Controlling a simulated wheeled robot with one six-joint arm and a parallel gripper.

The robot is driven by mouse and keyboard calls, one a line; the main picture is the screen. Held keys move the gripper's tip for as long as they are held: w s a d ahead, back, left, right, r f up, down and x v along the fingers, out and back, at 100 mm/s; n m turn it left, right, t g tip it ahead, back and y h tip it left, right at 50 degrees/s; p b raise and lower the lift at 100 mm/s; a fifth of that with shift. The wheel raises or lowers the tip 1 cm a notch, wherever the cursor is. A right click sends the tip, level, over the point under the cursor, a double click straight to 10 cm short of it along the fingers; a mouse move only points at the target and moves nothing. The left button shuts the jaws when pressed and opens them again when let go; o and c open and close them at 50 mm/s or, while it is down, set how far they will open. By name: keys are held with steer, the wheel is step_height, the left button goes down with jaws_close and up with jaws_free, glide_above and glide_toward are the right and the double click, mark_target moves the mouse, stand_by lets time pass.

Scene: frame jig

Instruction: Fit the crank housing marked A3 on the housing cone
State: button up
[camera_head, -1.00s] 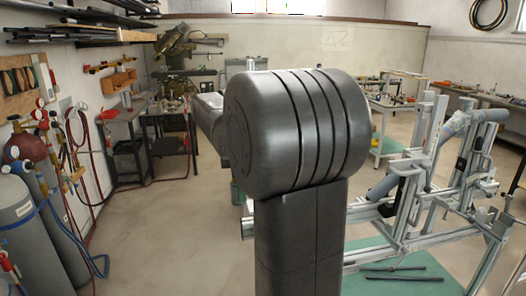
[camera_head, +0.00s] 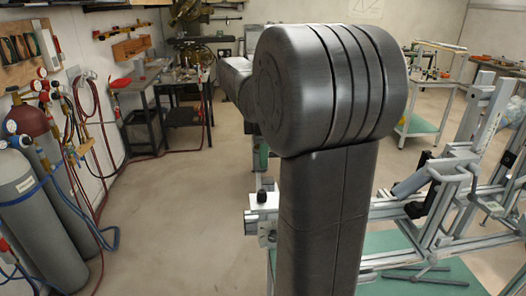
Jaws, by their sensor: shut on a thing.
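The silver frame jig (camera_head: 440,228) stands on the right, with a diagonal grey tube (camera_head: 412,183) clamped on it. Its left end (camera_head: 262,215) shows to the left of my arm and carries a small black knob. My dark grey arm fills the middle and covers part of the jig. My gripper is not visible, and my arm may hide it. I cannot make out the crank housing marked A3 or the housing cone.
Gas cylinders (camera_head: 38,215) with hoses stand at the left wall. A dark workbench (camera_head: 143,95) is at the back left, and a white trolley (camera_head: 423,125) stands behind the jig. The floor (camera_head: 185,210) between the cylinders and the jig is clear.

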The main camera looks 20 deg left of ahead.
steer(key=b, duration=0.4)
glide_above(264, 191)
steer(key=shift+a+f, duration=0.2)
steer(key=shift+f, duration=2)
steer(key=shift+d+p, duration=0.15)
steer(key=shift+p, duration=0.35)
steer(key=shift+f+b, duration=1.6)
steer(key=shift+f, duration=1.45)
steer(key=o, duration=1.1)
steer(key=shift+r, duration=0.1)
step_height(264, 191, up, 14)
steer(key=shift+f, duration=0.2)
